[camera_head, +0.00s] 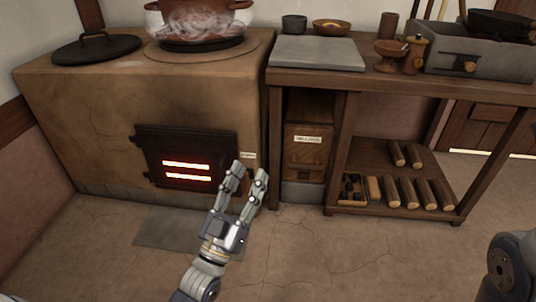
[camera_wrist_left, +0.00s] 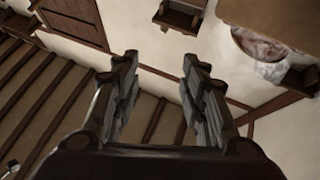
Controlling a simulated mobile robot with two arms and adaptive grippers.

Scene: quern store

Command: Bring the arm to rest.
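My left gripper (camera_head: 248,177) is raised in front of the clay stove (camera_head: 85,120), with its fingers pointing up and away. The two fingers are apart with nothing between them. In the left wrist view the same gripper (camera_wrist_left: 157,70) also shows open and empty, with dark ceiling boards and pale wall behind it. Part of my right arm (camera_head: 508,268) shows at the lower right edge of the head view. Its gripper is out of the picture.
A steaming pot (camera_head: 200,15) and a black lid (camera_head: 96,48) are on the stove, whose firebox door (camera_head: 187,158) glows. A wooden bench (camera_head: 400,84) holds a stone slab (camera_head: 317,52), bowls and a grey tray (camera_head: 480,58). Logs lie on its shelf. The floor in front (camera_head: 350,250) is clear.

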